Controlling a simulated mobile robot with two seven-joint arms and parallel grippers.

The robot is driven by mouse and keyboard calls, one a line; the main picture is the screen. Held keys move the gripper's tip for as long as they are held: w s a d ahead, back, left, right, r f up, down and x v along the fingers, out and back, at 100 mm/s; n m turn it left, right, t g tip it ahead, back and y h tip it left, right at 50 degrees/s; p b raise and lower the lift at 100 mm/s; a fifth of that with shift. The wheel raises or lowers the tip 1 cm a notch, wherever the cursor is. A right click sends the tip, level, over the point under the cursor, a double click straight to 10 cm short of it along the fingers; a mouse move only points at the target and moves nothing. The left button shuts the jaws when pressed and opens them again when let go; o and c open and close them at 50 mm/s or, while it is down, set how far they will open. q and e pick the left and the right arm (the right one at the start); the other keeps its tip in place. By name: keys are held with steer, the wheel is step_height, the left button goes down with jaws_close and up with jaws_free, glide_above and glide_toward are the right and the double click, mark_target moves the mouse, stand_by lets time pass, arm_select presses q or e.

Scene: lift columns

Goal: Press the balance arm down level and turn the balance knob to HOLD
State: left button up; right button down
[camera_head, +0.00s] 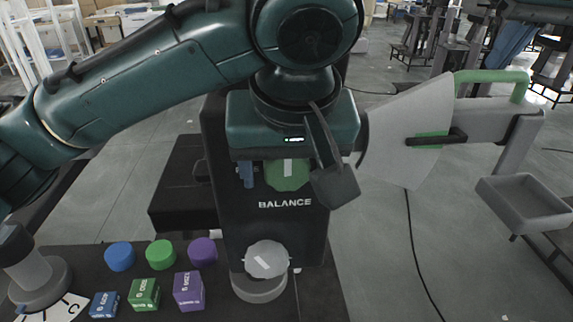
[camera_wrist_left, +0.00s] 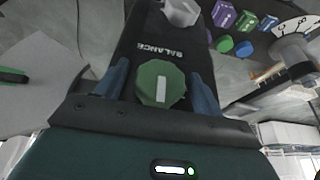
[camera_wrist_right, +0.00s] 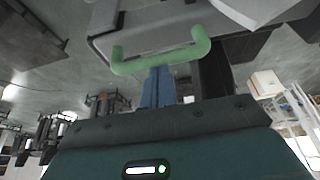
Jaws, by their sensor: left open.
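The green balance knob (camera_head: 288,175) with a white bar mark is on the front of the dark BALANCE column (camera_head: 270,225). In the left wrist view the knob (camera_wrist_left: 160,83) sits between the two spread blue fingers of my left gripper (camera_wrist_left: 160,95). The grey balance arm (camera_head: 490,122) extends right from the column, roughly level. Its black pointer (camera_head: 437,138) lies over the green mark on the grey plate (camera_head: 410,110). My right gripper (camera_wrist_right: 158,70) has its blue fingers together at the green handle (camera_wrist_right: 160,62) of the balance arm; contact is unclear.
A grey pan (camera_head: 525,205) hangs at right. A white-grey knob (camera_head: 267,260) is lower on the column. Blue, green and purple discs (camera_head: 160,254) and cubes (camera_head: 144,294) lie on the dark table at left, beside a dial (camera_head: 55,310).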

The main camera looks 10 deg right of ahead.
arm_select(q)
steer(key=v, duration=1.2)
arm_select(e)
steer(key=shift+w+r+p, duration=0.1)
steer(key=shift+r+p, duration=0.35)
steer(key=shift+r, duration=0.1)
steer(key=shift+r+p, duration=0.6)
steer(key=shift+r, duration=0.4)
arm_select(q)
steer(key=shift+r, duration=0.95)
arm_select(e)
steer(key=shift+r, duration=2.45)
